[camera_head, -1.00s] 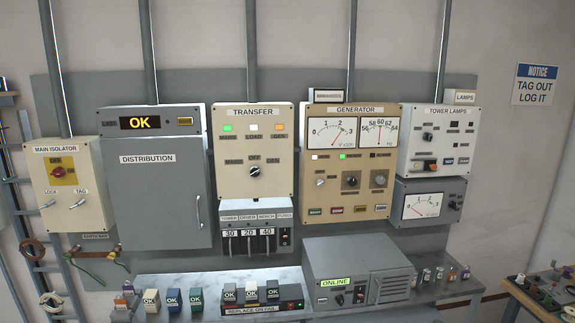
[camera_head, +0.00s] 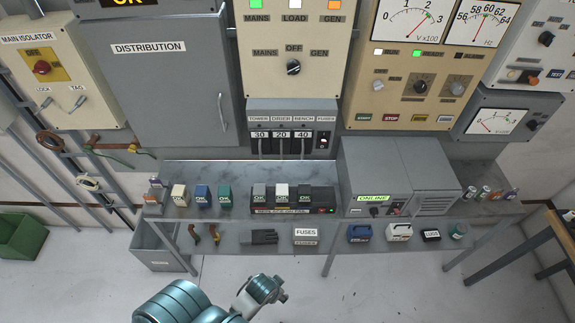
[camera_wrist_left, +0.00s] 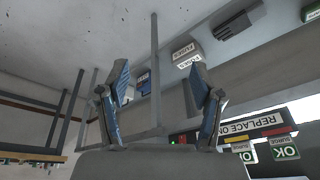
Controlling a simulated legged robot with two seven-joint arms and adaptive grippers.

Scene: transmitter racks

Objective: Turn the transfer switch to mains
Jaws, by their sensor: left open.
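The transfer switch (camera_head: 293,67) is a dark round knob on the cream TRANSFER panel (camera_head: 262,85), with MAINS at its left, OFF above and GEN at its right. Its pointer is too small to read surely. Above it, the MAINS lamp (camera_head: 256,4) is green, the LOAD lamp (camera_head: 295,4) white and the GEN lamp (camera_head: 334,5) orange. My left gripper (camera_head: 272,287) is low in front of the bench, well below the knob and apart from it. In the left wrist view its two fingers (camera_wrist_left: 161,78) are spread with nothing between them. My right gripper is out of view.
The bench (camera_head: 330,215) juts out below the panels. Fuse holders (camera_head: 280,145) hang just under the TRANSFER panel. A lower shelf holds boxes and gloves. The space before the knob is clear.

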